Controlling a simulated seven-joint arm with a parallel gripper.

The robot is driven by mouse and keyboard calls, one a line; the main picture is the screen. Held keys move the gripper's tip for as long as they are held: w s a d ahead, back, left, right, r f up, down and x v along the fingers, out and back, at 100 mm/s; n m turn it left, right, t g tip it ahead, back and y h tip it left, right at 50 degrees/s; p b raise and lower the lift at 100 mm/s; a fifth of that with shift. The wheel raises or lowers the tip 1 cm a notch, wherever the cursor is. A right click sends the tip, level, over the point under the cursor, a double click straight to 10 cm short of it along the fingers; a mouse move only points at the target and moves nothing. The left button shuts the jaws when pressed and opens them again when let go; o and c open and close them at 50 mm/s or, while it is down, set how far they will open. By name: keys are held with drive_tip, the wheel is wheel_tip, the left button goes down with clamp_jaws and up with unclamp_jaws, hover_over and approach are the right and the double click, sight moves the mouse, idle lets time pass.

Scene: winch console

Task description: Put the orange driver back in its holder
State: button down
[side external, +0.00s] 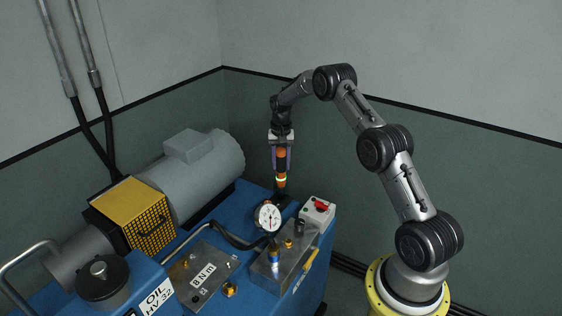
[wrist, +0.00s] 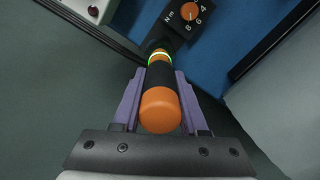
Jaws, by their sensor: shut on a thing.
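The orange driver (side external: 281,155) is upright, with black bands and a lit green ring near its lower end. My gripper (side external: 281,162) is shut on it from above and holds it over the back right of the blue console. In the wrist view the driver's rounded orange end (wrist: 160,108) is between the purple fingers of my gripper (wrist: 159,95). Its lower end points at a black block (wrist: 178,28) with an orange dial marked N m. That end is partly hidden by the handle, so I cannot tell whether it touches the block.
A round white gauge (side external: 268,216) stands just in front, beside a metal block (side external: 272,268) with brass fittings. A grey box with a red switch (side external: 318,208) is at the right edge. A grey motor (side external: 195,165) and yellow guard (side external: 135,212) stand left.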

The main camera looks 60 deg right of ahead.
drive_tip(key=shift+f, duration=0.7)
drive_tip(key=shift+f, duration=0.45)
drive_tip(key=shift+c, duration=1.8)
unclamp_jaws()
